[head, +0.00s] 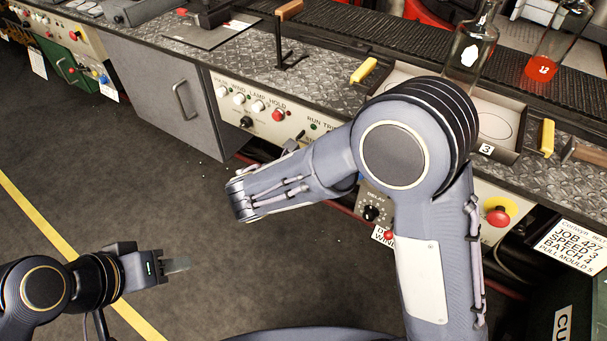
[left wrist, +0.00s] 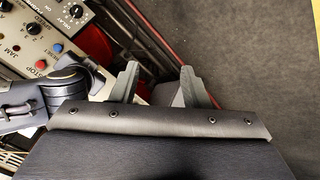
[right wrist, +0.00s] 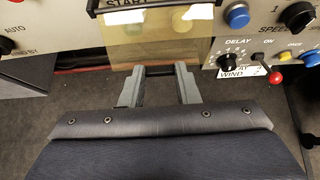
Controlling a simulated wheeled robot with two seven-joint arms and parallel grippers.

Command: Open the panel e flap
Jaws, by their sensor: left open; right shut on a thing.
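The flap, which I take to be panel e's, is a see-through amber plate (right wrist: 158,48) in the right wrist view. My right gripper (right wrist: 159,72) is shut on this bar, one finger at each end. In the head view my right arm hides the flap and the right gripper. My left gripper (head: 178,265) is open and empty over the floor, away from the panels; its spread fingers also show in the left wrist view (left wrist: 160,75).
Beside the flap are a blue button (right wrist: 237,15), a black DELAY knob (right wrist: 229,62) and a red-tipped lever (right wrist: 275,76). The bench above carries bottles (head: 470,50) and yellow handles (head: 363,70). A grey cabinet door (head: 165,90) stands left. The floor at left is clear.

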